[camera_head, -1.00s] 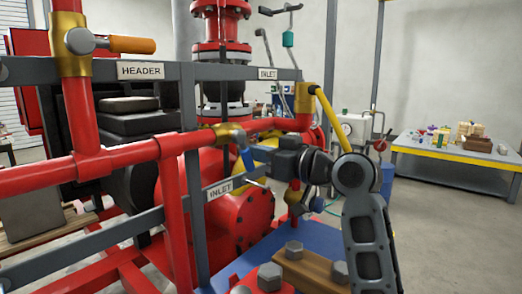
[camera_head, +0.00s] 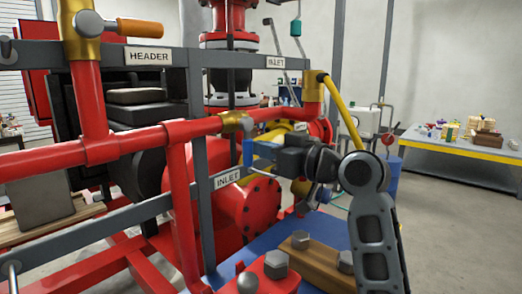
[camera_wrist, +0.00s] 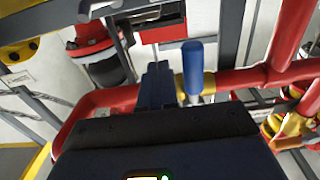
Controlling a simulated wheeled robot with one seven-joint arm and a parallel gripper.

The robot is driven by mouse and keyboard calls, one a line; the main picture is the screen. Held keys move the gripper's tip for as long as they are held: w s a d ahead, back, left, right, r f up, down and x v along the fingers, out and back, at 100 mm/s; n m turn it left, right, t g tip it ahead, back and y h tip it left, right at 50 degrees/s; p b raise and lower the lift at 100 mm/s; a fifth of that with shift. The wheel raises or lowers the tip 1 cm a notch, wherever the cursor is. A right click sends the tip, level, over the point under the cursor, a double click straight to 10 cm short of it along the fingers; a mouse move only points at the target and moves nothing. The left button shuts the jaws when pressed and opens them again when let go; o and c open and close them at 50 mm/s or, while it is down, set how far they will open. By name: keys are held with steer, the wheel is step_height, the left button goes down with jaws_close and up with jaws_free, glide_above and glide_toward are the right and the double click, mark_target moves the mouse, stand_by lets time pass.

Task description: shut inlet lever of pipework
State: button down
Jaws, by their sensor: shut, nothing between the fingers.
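A blue-handled lever (camera_head: 248,153) hangs from a brass valve (camera_head: 236,122) on the red pipe, above a lower INLET plate (camera_head: 227,179). In the wrist view its blue handle (camera_wrist: 193,68) and part of the brass valve (camera_wrist: 208,86) show. A yellow lever (camera_head: 341,110) slants down from the pipe end near an upper INLET plate (camera_head: 275,62). My gripper (camera_head: 264,151) is shut and empty, close beside the blue handle. In the wrist view my gripper (camera_wrist: 155,80) lies just left of the handle; I cannot tell whether they touch.
An orange-handled lever (camera_head: 140,27) sits on a brass valve near the HEADER plate (camera_head: 149,57). Grey rails (camera_head: 205,215) and red pipes (camera_head: 180,200) crowd the left. A blue skid deck (camera_head: 320,232) lies below. A workbench (camera_head: 460,150) stands at the far right, with open floor before it.

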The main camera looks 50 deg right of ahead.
steer(key=s, duration=0.8)
steer(key=shift+s, duration=0.4)
steer(key=shift+d, duration=0.1)
stand_by(0.4)
